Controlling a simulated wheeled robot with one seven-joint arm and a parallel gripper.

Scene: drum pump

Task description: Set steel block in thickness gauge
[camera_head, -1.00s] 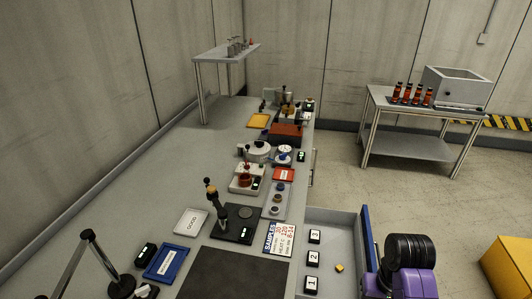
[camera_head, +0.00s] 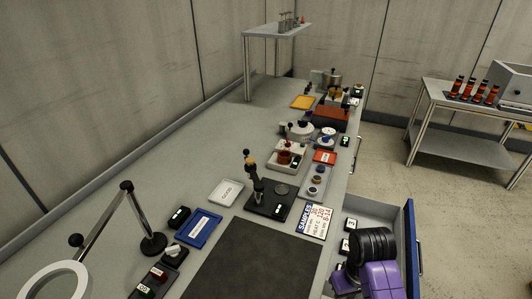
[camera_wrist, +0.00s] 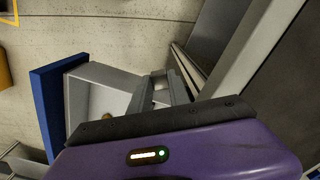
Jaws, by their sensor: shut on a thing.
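My gripper shows in the wrist view (camera_wrist: 165,92) with its fingers close together beyond the purple body. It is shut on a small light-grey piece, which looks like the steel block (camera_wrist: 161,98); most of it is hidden. In the head view my purple and black wrist is over the open drawer at the lower right, and the fingertips are hard to make out. The thickness gauge seems to be the black-based stand (camera_head: 268,203) with an upright column and a small green display, on the bench left of and beyond my gripper. Its plate looks empty.
The open drawer (camera_head: 372,209) has a blue front (camera_head: 410,250) and holds numbered black boxes. A dark mat (camera_head: 250,262), a SAMPLES card (camera_head: 314,221), a GOOD tray (camera_head: 227,192) and a blue tray (camera_head: 199,230) surround the gauge. A magnifier lamp (camera_head: 125,186) stands at left.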

